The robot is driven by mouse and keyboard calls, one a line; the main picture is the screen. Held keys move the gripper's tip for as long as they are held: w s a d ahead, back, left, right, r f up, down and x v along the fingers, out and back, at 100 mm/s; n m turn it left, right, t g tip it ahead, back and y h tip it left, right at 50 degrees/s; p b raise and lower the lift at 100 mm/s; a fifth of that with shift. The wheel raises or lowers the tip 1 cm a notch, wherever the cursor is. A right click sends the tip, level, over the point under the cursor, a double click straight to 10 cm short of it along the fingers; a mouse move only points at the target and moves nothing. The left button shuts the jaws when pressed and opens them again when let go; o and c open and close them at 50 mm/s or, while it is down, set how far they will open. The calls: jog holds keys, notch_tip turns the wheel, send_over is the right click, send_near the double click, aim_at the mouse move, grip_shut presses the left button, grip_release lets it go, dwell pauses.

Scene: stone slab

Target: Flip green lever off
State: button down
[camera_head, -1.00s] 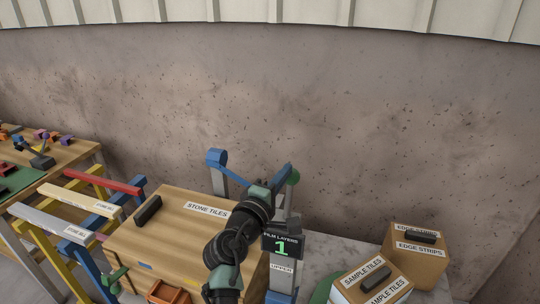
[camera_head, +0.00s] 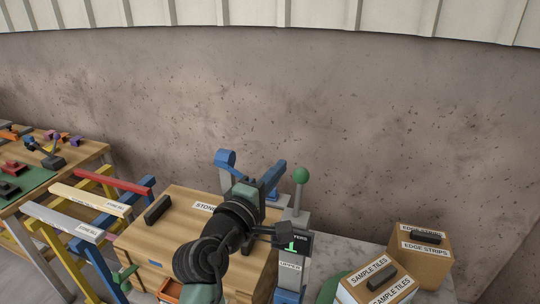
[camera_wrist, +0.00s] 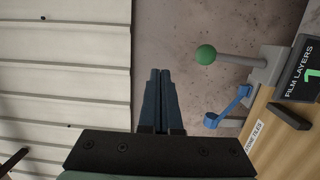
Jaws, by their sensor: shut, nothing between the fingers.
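The green lever is a grey rod with a round green knob (camera_head: 301,175). In the head view it stands upright on a grey post beside the "FILM LAYERS" display, which shows a green 1. In the wrist view the green knob (camera_wrist: 206,54) is to the right of my fingers, with its rod running right to the grey mount. My gripper (camera_head: 273,174) is just left of the knob in the head view, apart from it. Its two blue fingers (camera_wrist: 157,72) are together and empty in the wrist view.
A wooden "STONE TILES" box (camera_head: 180,212) lies below my arm. A blue lever (camera_head: 226,160) stands behind it and left of my gripper. Cardboard boxes of sample tiles (camera_head: 375,283) and edge strips (camera_head: 424,246) are at right. A concrete wall (camera_head: 400,130) is behind.

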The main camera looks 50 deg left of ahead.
jog(key=s+r, duration=0.1)
jog(key=s+d+r, duration=0.1)
jog(key=shift+s, duration=0.4)
jog(key=shift+s, duration=0.1)
jog(key=shift+f, duration=0.1)
